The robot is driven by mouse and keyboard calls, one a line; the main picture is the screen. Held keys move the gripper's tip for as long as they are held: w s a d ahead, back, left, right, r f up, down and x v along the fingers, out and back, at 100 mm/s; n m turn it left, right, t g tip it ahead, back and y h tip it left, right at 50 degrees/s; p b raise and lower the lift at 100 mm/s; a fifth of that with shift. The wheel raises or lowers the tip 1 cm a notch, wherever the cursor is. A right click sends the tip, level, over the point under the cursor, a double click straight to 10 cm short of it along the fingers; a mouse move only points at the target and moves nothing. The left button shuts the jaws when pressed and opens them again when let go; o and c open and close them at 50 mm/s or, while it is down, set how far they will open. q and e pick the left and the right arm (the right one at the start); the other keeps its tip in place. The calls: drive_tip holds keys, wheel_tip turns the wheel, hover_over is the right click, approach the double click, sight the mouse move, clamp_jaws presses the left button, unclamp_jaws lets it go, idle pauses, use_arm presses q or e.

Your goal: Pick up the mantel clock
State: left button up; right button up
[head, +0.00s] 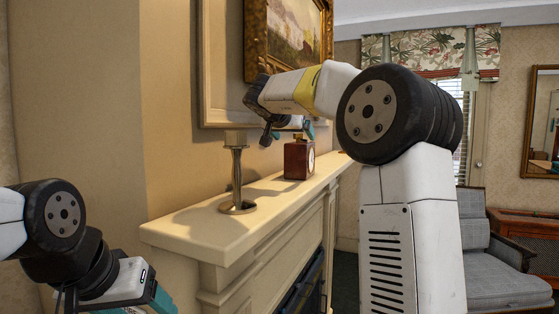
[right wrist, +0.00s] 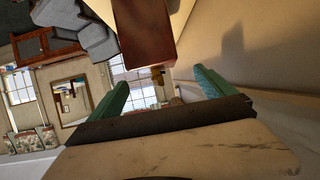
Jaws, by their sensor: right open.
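The mantel clock (head: 298,160) is a small reddish-brown wooden case with a pale face on its right side and a handle on top. It stands upright on the cream mantel shelf (head: 228,226). My right gripper (head: 290,130) is above the clock, partly hidden by my own arm in the head view. In the right wrist view the clock (right wrist: 146,30) lies ahead of the open green fingers (right wrist: 160,85), with its brass-coloured handle (right wrist: 157,75) close to the gap between them. Nothing is held there. My left arm is at the lower left; its fingertips are not clearly shown.
A metal candlestick (head: 237,176) with a pale candle stands on the shelf left of the clock. A gold-framed painting (head: 290,40) hangs behind on the wall. A grey armchair (head: 500,262) is on the right. The shelf's front left part is clear.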

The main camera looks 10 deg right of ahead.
drive_tip(key=x, duration=0.7)
drive_tip(key=shift+d+f, duration=0.3)
drive_tip(key=shift+f, duration=0.1)
drive_tip(key=shift+s, duration=0.1)
clamp_jaws()
